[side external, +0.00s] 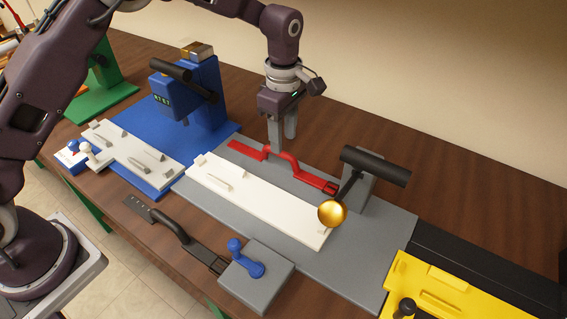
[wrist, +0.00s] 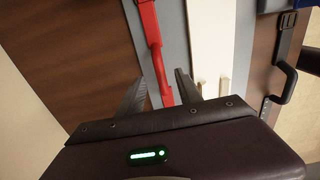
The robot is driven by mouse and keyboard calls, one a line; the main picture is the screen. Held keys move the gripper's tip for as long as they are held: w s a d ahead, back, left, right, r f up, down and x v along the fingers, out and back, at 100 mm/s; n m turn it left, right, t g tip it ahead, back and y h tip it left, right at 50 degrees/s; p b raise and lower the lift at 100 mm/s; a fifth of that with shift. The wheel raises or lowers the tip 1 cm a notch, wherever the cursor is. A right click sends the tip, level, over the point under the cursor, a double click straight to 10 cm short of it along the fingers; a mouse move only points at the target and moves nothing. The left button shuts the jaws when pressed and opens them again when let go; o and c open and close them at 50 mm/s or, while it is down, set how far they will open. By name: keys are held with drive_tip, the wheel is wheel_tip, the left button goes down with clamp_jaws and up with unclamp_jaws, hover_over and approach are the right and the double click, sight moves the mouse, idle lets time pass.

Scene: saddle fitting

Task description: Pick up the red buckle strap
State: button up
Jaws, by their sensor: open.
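The red buckle strap (side external: 313,177) lies along the back of the grey plate (side external: 375,257), with a raised handle-like loop in its middle and a buckle at its right end. My gripper (side external: 282,147) is above the strap's raised middle, pointing down. In the wrist view the strap (wrist: 154,50) runs between the two open fingers (wrist: 158,85), with a gap visible on each side. The gripper holds nothing. In the side view the fingers partly hide the strap, and I cannot tell how far above it the tips are.
A white board (side external: 262,205) lies in front of the strap. A post with a black cylinder (side external: 376,165) and a gold ball (side external: 332,213) stands to the right. A blue machine (side external: 190,90) stands to the left. A black strap (side external: 170,226) lies at the front.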

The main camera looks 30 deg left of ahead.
sight(284, 152)
wheel_tip(284, 152, down, 6)
drive_tip(key=shift+r, duration=0.1)
clamp_jaws()
